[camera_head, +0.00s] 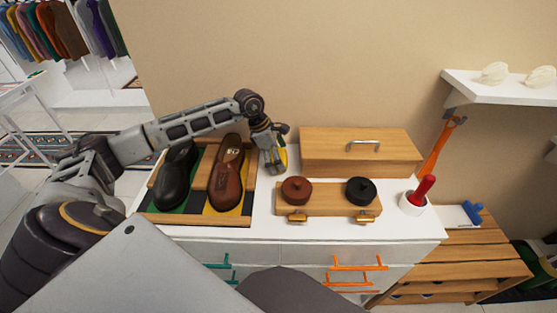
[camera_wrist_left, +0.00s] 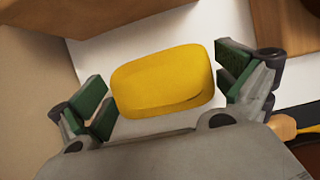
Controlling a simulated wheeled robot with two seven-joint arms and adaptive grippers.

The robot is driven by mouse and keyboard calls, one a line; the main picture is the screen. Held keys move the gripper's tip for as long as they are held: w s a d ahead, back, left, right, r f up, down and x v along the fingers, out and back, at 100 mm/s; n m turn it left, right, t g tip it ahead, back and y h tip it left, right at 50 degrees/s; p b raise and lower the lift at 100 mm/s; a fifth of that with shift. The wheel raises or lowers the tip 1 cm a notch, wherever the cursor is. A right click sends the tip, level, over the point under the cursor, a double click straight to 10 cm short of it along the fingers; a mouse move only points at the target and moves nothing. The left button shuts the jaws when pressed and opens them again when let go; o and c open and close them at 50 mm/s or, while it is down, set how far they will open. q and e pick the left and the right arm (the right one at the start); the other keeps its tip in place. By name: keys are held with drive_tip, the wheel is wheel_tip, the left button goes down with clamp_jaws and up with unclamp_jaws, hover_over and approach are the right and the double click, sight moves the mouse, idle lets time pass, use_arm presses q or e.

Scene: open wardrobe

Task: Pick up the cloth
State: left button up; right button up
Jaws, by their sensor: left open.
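A yellow, rounded, thick item that I take as the cloth (camera_wrist_left: 163,80) lies on the white top in the left wrist view. In the head view only a bit of the cloth (camera_head: 284,155) shows beside my left gripper (camera_head: 275,163), which hides the rest. My left gripper (camera_wrist_left: 165,92) is open, with its green-padded fingers on either side of the cloth. A gap shows at the right-hand finger; whether the left-hand finger touches it I cannot tell. My right gripper is not in view.
A wooden box (camera_head: 345,150) with a metal handle stands just right of my left gripper. A shoe tray (camera_head: 200,220) with a black and a brown shoe is on the left. A wooden stand (camera_head: 328,203) with two round tins is in front.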

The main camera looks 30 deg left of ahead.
use_arm(q)
drive_tip(key=shift+c, duration=0.4)
drive_tip(key=c, duration=0.7)
drive_tip(key=shift+r, duration=0.15)
drive_tip(key=shift+r, duration=4.9)
drive_tip(key=o, duration=0.5)
drive_tip(key=shift+c, duration=0.2)
drive_tip(key=c, duration=0.3)
